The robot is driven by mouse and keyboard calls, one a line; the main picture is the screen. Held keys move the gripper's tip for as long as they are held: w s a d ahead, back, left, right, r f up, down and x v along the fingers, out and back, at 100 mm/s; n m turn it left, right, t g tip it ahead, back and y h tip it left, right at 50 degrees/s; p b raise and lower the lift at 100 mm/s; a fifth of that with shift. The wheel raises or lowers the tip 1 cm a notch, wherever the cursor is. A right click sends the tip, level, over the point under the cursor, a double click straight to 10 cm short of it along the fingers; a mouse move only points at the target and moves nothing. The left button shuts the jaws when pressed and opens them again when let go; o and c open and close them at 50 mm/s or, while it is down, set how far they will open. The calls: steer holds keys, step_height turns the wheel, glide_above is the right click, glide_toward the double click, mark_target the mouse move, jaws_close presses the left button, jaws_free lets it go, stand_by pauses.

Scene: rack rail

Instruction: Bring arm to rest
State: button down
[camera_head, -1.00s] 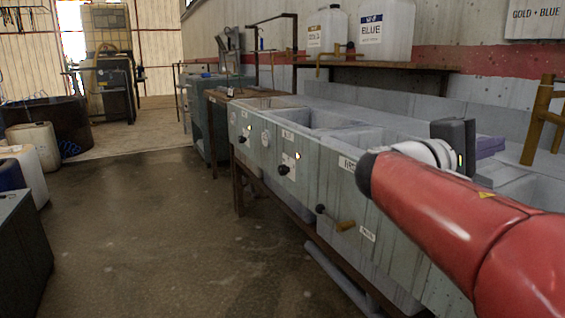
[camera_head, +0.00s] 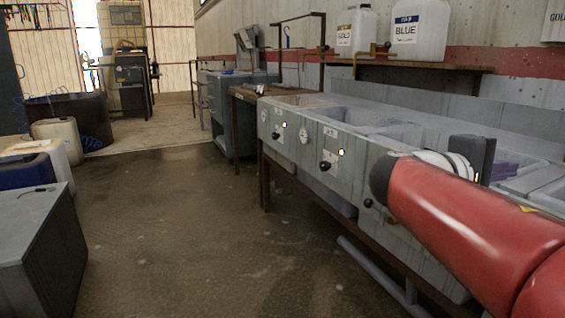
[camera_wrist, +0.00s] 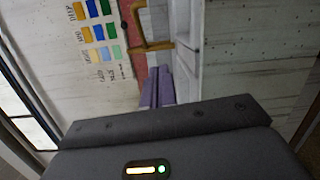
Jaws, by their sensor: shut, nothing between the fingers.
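My red arm (camera_head: 460,215) reaches in from the right edge of the head view, bent back at a white wrist joint. My gripper shows as a dark grey body (camera_head: 480,155) with purple fingers (camera_head: 512,168), partly hidden behind the arm, over the grey sink row (camera_head: 350,135). In the wrist view the purple fingers (camera_wrist: 155,84) lie side by side, closed, with nothing between them.
Wet concrete floor (camera_head: 190,220) is open left of the sinks. A grey box (camera_head: 45,245) and containers (camera_head: 55,140) stand at the left. Jugs (camera_head: 418,35) sit on a wall shelf (camera_head: 430,64). A colour chart (camera_wrist: 95,35) hangs on the wall.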

steer(key=s+a+f+m+y+p, duration=0.1)
steer(key=s+a+f+y+p, duration=0.2)
steer(key=s+a+f+y, duration=0.4)
steer(key=s+a+f+y+p, duration=0.2)
steer(key=a+f+y, duration=0.25)
steer(key=f, duration=0.35)
steer(key=s+a+f+m+t+y+p, duration=0.2)
steer(key=s+a+f+y, duration=0.1)
steer(key=a, duration=0.7)
steer(key=f+y, duration=0.1)
steer(key=y, duration=0.1)
steer(key=shift+s+a+m+y, duration=0.15)
steer(key=shift+s+m+y, duration=0.05)
steer(key=shift+m+y, duration=0.15)
